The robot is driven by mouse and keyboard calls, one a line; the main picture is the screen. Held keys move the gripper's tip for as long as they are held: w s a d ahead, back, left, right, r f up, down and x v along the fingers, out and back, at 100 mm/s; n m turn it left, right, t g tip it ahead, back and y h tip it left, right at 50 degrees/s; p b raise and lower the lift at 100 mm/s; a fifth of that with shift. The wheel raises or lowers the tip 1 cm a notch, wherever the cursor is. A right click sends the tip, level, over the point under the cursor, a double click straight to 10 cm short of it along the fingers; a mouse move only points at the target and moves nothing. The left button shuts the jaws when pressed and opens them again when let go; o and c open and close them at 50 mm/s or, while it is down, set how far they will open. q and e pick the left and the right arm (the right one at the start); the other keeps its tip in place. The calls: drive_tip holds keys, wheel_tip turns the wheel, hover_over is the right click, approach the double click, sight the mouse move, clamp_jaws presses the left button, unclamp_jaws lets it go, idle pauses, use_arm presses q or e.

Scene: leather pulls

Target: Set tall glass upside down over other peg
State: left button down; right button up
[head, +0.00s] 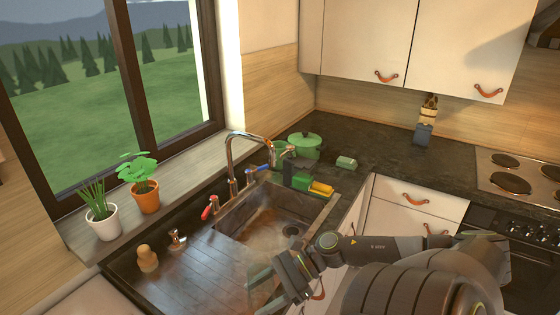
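A rounded wooden peg (147,258) stands bare on the dark drainboard at the left of the sink. A second, smaller peg-like piece (177,238) stands behind it, with a shiny, pale covering; I cannot tell whether that is a glass. One arm comes in from the right, and its gripper (272,294) is low over the front edge of the drainboard. A pale greenish see-through shape (261,274), perhaps the tall glass, shows at the gripper's left side, well right of the pegs. The fingers are too dark and small to read. My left gripper is not in view.
Two potted plants (145,194) stand on the sill. A green pot (304,146) and sponges (320,188) are beyond the sink.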

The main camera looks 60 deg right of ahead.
drive_tip(key=w+a+f+b, duration=0.1)
drive_tip(key=w+a+b, duration=0.1)
drive_tip(key=w+a, duration=0.2)
drive_tip(key=w+a+f+b, duration=0.1)
drive_tip(key=w+a, duration=0.4)
drive_tip(key=a, duration=0.5)
drive_tip(key=w+a+f+b, duration=0.1)
drive_tip(key=w+a+b, duration=0.2)
drive_tip(key=a, duration=0.5)
drive_tip(key=shift+w+a, duration=0.1)
drive_tip(key=shift+w, duration=0.75)
drive_tip(key=shift+w+a+r+b, duration=0.1)
drive_tip(key=shift+w+b, duration=1.4)
drive_tip(key=shift+w, duration=1.75)
drive_tip(key=shift+w+a+b, duration=0.1)
drive_tip(key=shift+w+b, duration=1.4)
drive_tip(key=shift+w, duration=1.75)
drive_tip(key=shift+s+d, duration=0.1)
